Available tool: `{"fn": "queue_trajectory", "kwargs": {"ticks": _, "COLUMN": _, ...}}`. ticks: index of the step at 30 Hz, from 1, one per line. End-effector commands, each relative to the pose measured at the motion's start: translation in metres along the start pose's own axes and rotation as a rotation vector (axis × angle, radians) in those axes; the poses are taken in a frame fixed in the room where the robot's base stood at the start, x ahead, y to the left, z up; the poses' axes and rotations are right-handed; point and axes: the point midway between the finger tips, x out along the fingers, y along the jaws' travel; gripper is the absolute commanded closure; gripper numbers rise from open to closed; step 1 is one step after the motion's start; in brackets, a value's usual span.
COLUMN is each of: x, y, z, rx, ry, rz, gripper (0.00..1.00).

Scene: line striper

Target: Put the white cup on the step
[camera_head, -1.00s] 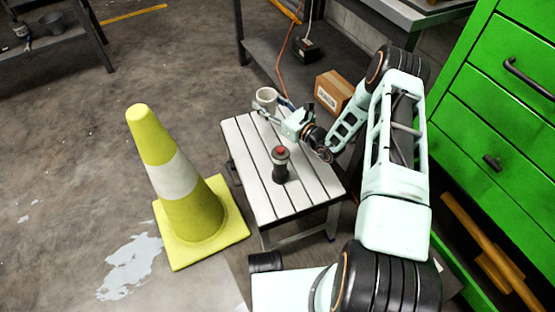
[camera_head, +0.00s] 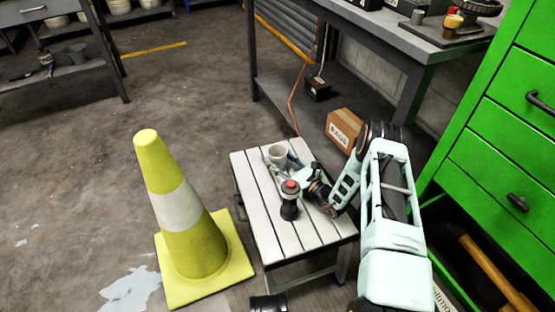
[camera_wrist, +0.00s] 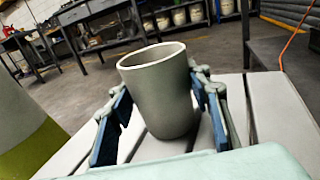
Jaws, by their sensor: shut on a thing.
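The white cup (camera_head: 277,155) is at the back of the slatted white step (camera_head: 265,212), mouth up. It fills the middle of the wrist view (camera_wrist: 160,100). My gripper (camera_head: 281,163) is shut on the cup, with a blue-padded finger on either side. The cup's base looks on or just above the slats; the exact contact is hard to tell. The step's slats also show in the wrist view (camera_wrist: 280,112).
A yellow-and-white cone (camera_head: 185,220) stands left of the step. A cardboard box (camera_head: 343,127) lies behind, and green drawers (camera_head: 510,130) stand to the right.

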Motion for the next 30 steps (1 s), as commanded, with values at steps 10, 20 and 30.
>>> {"fn": "queue_trajectory", "kwargs": {"ticks": 10, "x": 0.000, "y": 0.000, "z": -0.003, "rx": 0.000, "ry": 0.000, "rz": 0.000, "gripper": 0.41}}
{"fn": "queue_trajectory", "kwargs": {"ticks": 20, "x": 0.000, "y": 0.000, "z": -0.002, "rx": 0.000, "ry": 0.001, "rz": 0.001, "gripper": 0.38}}
{"fn": "queue_trajectory", "kwargs": {"ticks": 30, "x": -0.052, "y": -0.001, "z": 0.003, "rx": 0.004, "ry": 0.003, "rz": -0.005, "gripper": 0.38}}
